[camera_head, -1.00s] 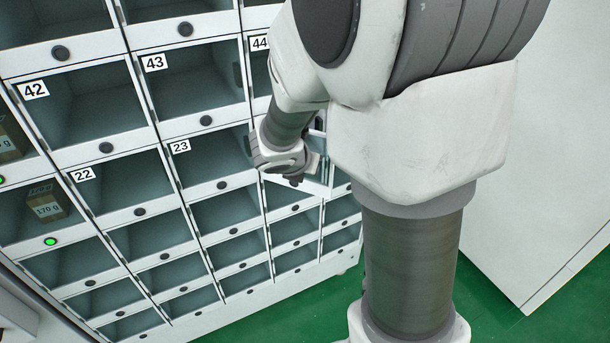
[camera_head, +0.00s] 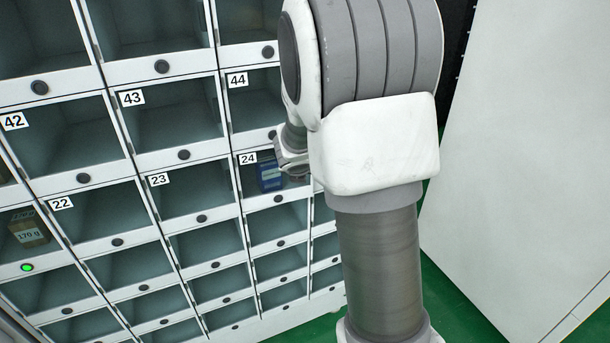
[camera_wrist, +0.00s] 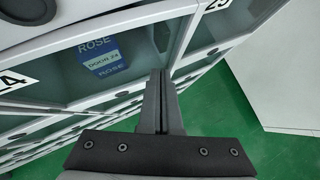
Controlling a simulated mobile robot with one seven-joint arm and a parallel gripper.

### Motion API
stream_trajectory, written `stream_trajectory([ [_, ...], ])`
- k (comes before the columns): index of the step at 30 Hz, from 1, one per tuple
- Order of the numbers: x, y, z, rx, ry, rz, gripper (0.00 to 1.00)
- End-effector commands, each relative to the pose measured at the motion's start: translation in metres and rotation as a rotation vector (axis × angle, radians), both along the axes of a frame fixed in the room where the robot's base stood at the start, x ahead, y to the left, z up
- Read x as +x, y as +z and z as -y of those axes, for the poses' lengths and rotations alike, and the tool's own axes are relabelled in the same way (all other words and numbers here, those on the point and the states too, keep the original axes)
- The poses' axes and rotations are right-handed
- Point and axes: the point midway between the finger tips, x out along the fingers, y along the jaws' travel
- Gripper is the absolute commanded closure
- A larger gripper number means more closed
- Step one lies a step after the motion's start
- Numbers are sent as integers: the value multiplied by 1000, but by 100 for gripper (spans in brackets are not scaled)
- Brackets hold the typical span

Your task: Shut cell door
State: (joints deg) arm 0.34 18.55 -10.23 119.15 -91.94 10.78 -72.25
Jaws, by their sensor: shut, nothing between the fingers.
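The door of cell 24 (camera_head: 262,203) is in the locker front in the head view, with a blue box (camera_head: 268,177) inside the cell. It looks about flush with its neighbours; I cannot tell whether a small gap is left. In the wrist view the blue box (camera_wrist: 103,57), marked ROSE and DOOR 24, shows inside cell 24. My gripper (camera_wrist: 159,75) is shut and empty, its fingertips at the right side of cell 24, close to the front. Contact is unclear. In the head view my gripper (camera_head: 292,165) is partly hidden by my arm.
Numbered cells surround cell 24, including cell 44 (camera_head: 253,108) above and cell 23 (camera_head: 190,188) to the left. A brown box (camera_head: 30,231) is in a cell at far left. A large white panel (camera_head: 520,150) stands at right, with green floor (camera_head: 455,300) between.

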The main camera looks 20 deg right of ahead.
Motion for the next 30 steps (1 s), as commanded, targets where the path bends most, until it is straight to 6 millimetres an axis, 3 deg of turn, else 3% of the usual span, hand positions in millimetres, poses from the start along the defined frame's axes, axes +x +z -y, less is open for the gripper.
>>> stream_trajectory([
  [9,15,1,2,-1,-9,1,100],
  [30,18,2,3,-3,-13,6,100],
])
